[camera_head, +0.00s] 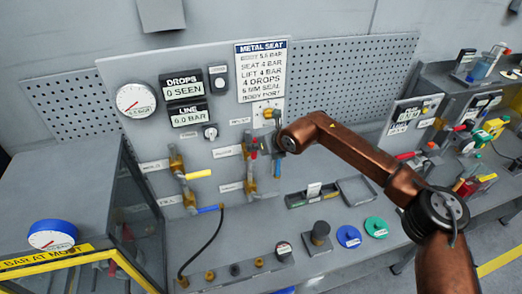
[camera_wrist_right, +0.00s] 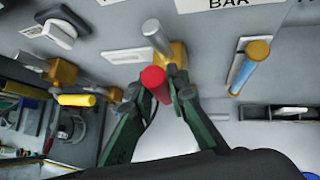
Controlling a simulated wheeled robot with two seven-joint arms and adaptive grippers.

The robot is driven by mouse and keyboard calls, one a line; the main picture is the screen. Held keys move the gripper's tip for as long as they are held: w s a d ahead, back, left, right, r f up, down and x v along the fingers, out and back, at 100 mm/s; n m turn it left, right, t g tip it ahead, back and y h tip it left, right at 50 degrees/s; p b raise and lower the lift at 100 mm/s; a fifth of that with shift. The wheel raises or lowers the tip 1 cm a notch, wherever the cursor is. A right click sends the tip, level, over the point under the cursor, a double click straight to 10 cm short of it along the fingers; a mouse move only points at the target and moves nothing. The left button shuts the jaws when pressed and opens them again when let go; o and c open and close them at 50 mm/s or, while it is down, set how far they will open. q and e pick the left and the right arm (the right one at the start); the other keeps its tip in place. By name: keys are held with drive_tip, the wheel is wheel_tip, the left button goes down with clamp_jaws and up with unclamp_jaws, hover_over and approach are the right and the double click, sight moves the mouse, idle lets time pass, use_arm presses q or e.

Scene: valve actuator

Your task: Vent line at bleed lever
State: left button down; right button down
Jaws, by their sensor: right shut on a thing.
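A lever with a red grip (camera_head: 253,151) sits on a brass valve on the grey panel. My right gripper (camera_head: 265,145) is at this lever, its arm reaching in from the right. In the right wrist view its green fingers (camera_wrist_right: 160,92) are shut around the red grip (camera_wrist_right: 153,78), with brass fitting behind it. The line display (camera_head: 188,116) reads 6.0 BAR, and the drops display (camera_head: 184,87) reads 0 SEEN. The small label by the lever is not legible, so I cannot tell whether it names the bleed lever. My left gripper is out of view.
A yellow-handled lever (camera_head: 198,174) and a blue-handled lever (camera_head: 207,209) are on the panel's left pipe. A round gauge (camera_head: 136,100) is at upper left. A black hose (camera_head: 206,246) runs to the bench. Blue (camera_head: 348,237) and green (camera_head: 376,227) discs lie in front.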

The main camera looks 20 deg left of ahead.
drive_tip(key=shift+s+a+f+t+h+b, duration=0.1)
drive_tip(key=shift+s+a+t+h+b, duration=0.15)
drive_tip(key=shift+b, duration=0.25)
drive_tip(key=shift+n+h, duration=0.25)
drive_tip(key=shift+n, duration=0.05)
drive_tip(key=c, duration=2.3)
unclamp_jaws()
drive_tip(key=o, duration=0.5)
drive_tip(key=shift+w+a, duration=0.1)
drive_tip(key=shift+c, duration=0.2)
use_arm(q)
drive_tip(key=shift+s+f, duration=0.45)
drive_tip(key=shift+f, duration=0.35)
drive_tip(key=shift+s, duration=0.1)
use_arm(e)
drive_tip(key=v, duration=1.2)
